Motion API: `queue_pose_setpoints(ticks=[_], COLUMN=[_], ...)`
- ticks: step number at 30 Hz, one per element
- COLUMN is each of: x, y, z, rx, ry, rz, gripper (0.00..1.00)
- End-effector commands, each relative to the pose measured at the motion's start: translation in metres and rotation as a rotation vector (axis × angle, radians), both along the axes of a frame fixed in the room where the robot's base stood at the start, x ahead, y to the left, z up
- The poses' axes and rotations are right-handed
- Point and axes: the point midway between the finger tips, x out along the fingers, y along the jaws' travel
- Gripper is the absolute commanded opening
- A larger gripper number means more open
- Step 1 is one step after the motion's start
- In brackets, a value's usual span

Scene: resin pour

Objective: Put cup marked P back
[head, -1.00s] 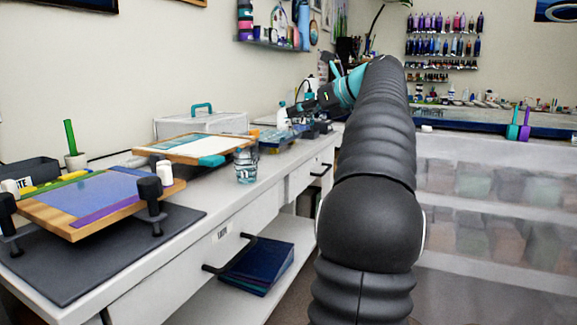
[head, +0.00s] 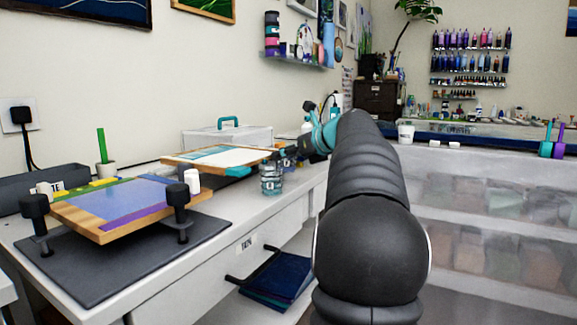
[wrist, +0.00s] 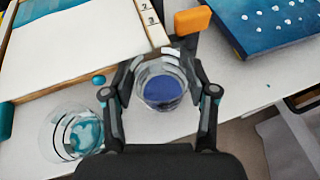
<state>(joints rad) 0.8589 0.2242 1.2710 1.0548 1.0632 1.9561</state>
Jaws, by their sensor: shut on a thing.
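My gripper (wrist: 164,88) is shut on a clear cup with blue-violet resin (wrist: 163,85) in it, its fingers on either side of the cup. No letter shows on it, and I cannot tell whether it touches the bench. A second clear cup with teal resin (wrist: 75,133) stands to its left in the wrist view. In the head view my gripper (head: 283,156) is over the bench by a clear cup (head: 271,181) with a small unreadable mark. The held cup is not clearly visible there.
A wooden-framed panel (head: 217,154) lies beside the cups; it fills the upper left of the wrist view (wrist: 70,48). A blue dotted panel (wrist: 270,22) and an orange block (wrist: 192,20) are close to the held cup. Bare bench (wrist: 235,83) shows to its right.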

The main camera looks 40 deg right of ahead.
Motion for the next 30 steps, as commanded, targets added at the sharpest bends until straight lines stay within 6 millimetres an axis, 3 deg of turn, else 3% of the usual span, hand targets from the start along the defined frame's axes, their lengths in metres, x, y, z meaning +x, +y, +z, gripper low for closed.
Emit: queue_pose_setpoints(ticks=[4, 17, 18, 20, 30], x=[-0.001, 0.0, 0.0, 0.0, 0.0], y=[0.0, 0.0, 0.0, 0.0, 0.0], z=[-0.023, -0.028, -0.028, -0.028, -0.027], rx=[0.002, 0.001, 0.0, 0.0, 0.0], ry=[0.002, 0.001, 0.001, 0.001, 0.001], rz=[0.0, 0.0, 0.0, 0.0, 0.0], gripper=[0.22, 0.22, 0.68, 0.83, 0.83])
